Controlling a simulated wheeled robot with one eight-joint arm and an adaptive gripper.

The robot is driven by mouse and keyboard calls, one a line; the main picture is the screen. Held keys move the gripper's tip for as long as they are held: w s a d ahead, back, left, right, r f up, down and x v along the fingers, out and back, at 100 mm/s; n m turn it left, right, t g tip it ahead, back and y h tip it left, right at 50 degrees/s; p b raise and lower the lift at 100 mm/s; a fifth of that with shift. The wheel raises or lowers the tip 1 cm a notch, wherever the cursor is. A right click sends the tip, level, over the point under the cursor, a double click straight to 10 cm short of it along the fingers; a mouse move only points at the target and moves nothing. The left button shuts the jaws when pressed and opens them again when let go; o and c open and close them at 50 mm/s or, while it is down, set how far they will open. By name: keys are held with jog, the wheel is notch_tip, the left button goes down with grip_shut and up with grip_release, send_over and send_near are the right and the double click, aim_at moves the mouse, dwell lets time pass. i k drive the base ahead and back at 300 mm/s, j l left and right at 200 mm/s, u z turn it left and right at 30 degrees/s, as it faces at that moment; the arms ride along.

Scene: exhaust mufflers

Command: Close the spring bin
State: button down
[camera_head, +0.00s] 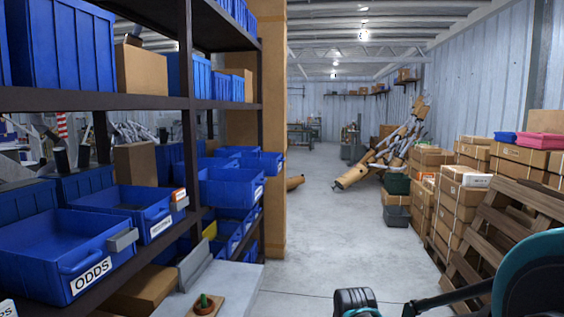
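Several blue open-topped bins stand on the dark shelf at left, and some jut out past its edge. The nearest large one (55,250) is labelled ODDS. Behind it is a blue bin (125,205) with a white label too small to read surely. Farther along, another blue bin (231,188) sticks out well into the aisle; its label is also unreadable. I cannot tell which is the spring bin. Teal and black parts of my arm (530,275) show at lower right, and a black rounded part (355,301) shows at bottom centre. My gripper's fingers are not visible.
A pale surface (225,285) with a small green-topped item (204,304) lies at the shelf's foot. Stacked cartons (460,205) and a leaning wooden pallet (497,235) line the right. A pile of mufflers (385,150) stands farther back. The concrete floor (330,235) between is clear.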

aim_at(271, 163)
jog(key=i+l, duration=0.2)
jog(key=i, duration=0.25)
jog(key=i+l, duration=0.15)
jog(key=i, duration=0.3)
jog(key=i+l+u, duration=0.1)
jog(key=i, duration=0.35)
jog(key=i+l, duration=0.3)
jog(key=i, duration=0.15)
